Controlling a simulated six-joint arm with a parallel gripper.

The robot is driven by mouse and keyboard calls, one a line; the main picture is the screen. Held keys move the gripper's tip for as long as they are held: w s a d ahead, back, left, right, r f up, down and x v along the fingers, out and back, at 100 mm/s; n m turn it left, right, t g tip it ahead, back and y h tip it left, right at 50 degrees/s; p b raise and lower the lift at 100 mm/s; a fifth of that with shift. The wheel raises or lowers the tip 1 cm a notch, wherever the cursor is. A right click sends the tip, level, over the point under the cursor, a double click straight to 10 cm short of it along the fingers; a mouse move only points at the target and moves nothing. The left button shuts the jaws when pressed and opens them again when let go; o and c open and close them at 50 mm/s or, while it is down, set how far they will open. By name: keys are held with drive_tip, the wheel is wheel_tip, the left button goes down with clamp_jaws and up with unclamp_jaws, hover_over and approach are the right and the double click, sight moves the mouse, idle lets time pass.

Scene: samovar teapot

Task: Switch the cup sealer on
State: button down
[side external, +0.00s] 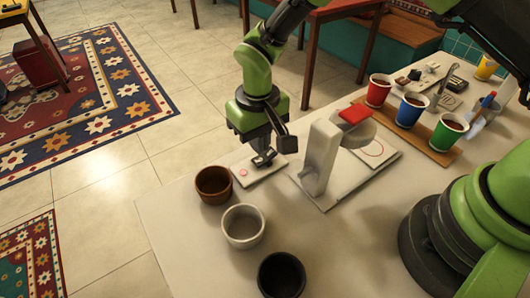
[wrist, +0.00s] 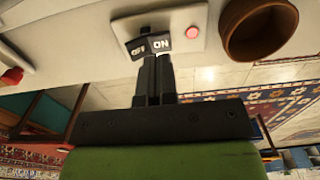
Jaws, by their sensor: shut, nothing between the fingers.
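The cup sealer (side external: 318,158) is a pale upright stand on a flat base, with a red-topped arm (side external: 355,114). Beside it lies a small white switch panel (side external: 249,177). In the wrist view the panel (wrist: 190,14) carries a black rocker switch (wrist: 150,44) marked OFF and ON, and a round red lamp (wrist: 193,32). My gripper (side external: 264,158) points down over the panel with its fingers closed together and empty. In the wrist view its fingertips (wrist: 155,58) are at the rocker's near edge, by the ON half. I cannot tell if they press it.
A brown cup (side external: 213,186), a white cup (side external: 243,226) and a black cup (side external: 282,275) stand along the table's near left edge. Red, blue and green cups (side external: 447,133) stand on a wooden board (side external: 438,155) behind the sealer.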

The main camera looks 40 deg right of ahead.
drive_tip(key=shift+r, duration=2.1)
wheel_tip(320, 180, up, 9)
drive_tip(key=m+t, duration=0.1)
hover_over(260, 160)
drive_tip(key=d, duration=0.3)
drive_tip(key=s+d+r+m+t+y, duration=0.1)
drive_tip(key=s+d+r+t+y, duration=0.1)
drive_tip(key=s+d+r, duration=0.5)
drive_tip(key=s+d+r+m+t, duration=0.1)
drive_tip(key=s+r+t, duration=0.1)
drive_tip(key=s, duration=0.4)
drive_tip(key=s+d+r+m+t, duration=0.1)
drive_tip(key=s+r+t, duration=0.1)
drive_tip(key=s, duration=0.4)
drive_tip(key=shift+s+d+r, duration=0.2)
drive_tip(key=shift+d+r, duration=0.15)
drive_tip(key=shift+r, duration=0.5)
